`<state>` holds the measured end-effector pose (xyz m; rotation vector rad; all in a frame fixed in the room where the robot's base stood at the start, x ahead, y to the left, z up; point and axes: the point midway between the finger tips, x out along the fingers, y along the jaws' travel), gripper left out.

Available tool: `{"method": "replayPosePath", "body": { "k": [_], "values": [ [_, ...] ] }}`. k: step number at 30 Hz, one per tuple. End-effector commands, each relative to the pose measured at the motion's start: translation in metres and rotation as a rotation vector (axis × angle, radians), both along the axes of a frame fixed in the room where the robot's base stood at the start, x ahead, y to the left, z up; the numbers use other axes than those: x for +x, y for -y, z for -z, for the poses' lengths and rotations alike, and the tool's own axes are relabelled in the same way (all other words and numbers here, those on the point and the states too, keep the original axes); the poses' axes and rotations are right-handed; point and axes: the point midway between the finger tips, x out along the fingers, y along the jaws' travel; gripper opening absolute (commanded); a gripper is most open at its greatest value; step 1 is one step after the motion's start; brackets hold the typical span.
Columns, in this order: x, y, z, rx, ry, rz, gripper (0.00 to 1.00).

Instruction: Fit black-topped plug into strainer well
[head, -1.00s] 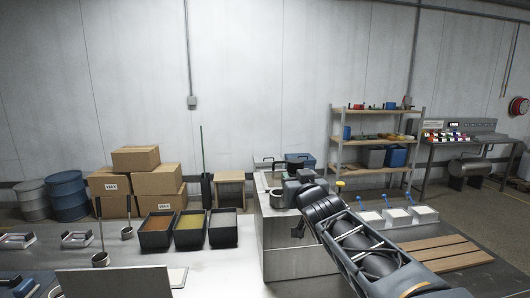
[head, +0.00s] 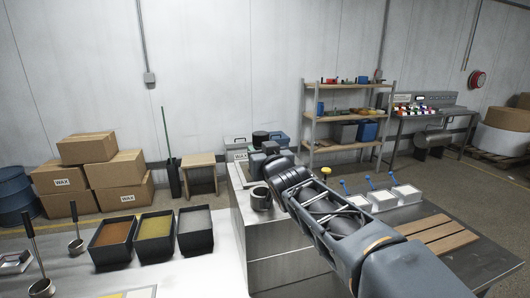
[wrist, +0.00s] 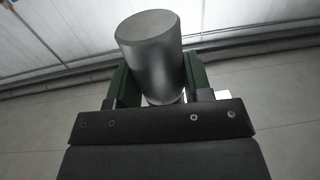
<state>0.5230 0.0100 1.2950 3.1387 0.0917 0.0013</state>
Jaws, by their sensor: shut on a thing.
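A grey cylinder with a dark end face, apparently the plug (wrist: 150,55), is held between the green jaws of my gripper (wrist: 155,85) in the wrist view. In the head view its black top (head: 260,136) appears just beyond my gripper (head: 267,150), above the steel cabinet. My gripper is shut on it, and the arm hides its lower part. A short dark open cylinder, apparently the strainer well (head: 261,196), stands on the near part of the cabinet top, below and left of my gripper. The plug is apart from it.
The steel cabinet (head: 280,252) stands beside a white table with black trays of granules (head: 155,236). White trays with blue handles (head: 357,203) lie right of my arm.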

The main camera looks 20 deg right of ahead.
Motion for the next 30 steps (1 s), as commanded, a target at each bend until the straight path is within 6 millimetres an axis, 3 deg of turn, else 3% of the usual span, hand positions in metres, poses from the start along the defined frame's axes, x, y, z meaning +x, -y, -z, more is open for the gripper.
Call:
{"method": "replayPosePath", "body": {
  "k": [14,30],
  "values": [
    [-0.001,0.001,0.010,0.001,0.000,0.001,0.17],
    [0.000,0.001,0.053,0.002,0.000,0.002,0.17]
  ]
}}
